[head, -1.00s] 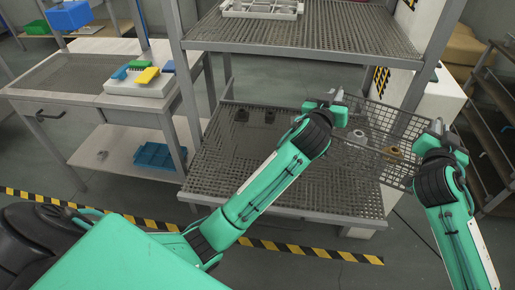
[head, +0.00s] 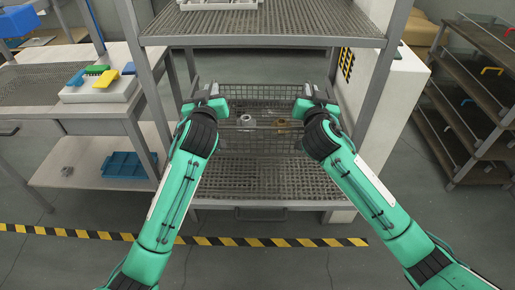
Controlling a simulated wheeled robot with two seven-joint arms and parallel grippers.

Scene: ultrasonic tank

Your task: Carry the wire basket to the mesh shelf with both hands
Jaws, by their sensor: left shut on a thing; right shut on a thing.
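The wire basket (head: 262,144) is a dark open-mesh basket. It sits level between my two grippers, in front of or over the lower mesh deck (head: 255,180) of the mesh shelf. A grey metal part (head: 246,120) and a brass-coloured part (head: 281,125) show inside it. My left gripper (head: 208,94) is shut on the basket's left end, and my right gripper (head: 318,96) is shut on its right end. The fingertips are small and partly hidden. I cannot tell whether the basket's bottom touches the deck.
The upper mesh deck (head: 280,24) is above the basket and bears a white tray (head: 225,4). Shelf posts stand close outside both grippers. A bench (head: 85,115) is at left, a white cabinet (head: 380,110) and a dark rack (head: 465,120) at right. Striped tape (head: 200,241) crosses the floor.

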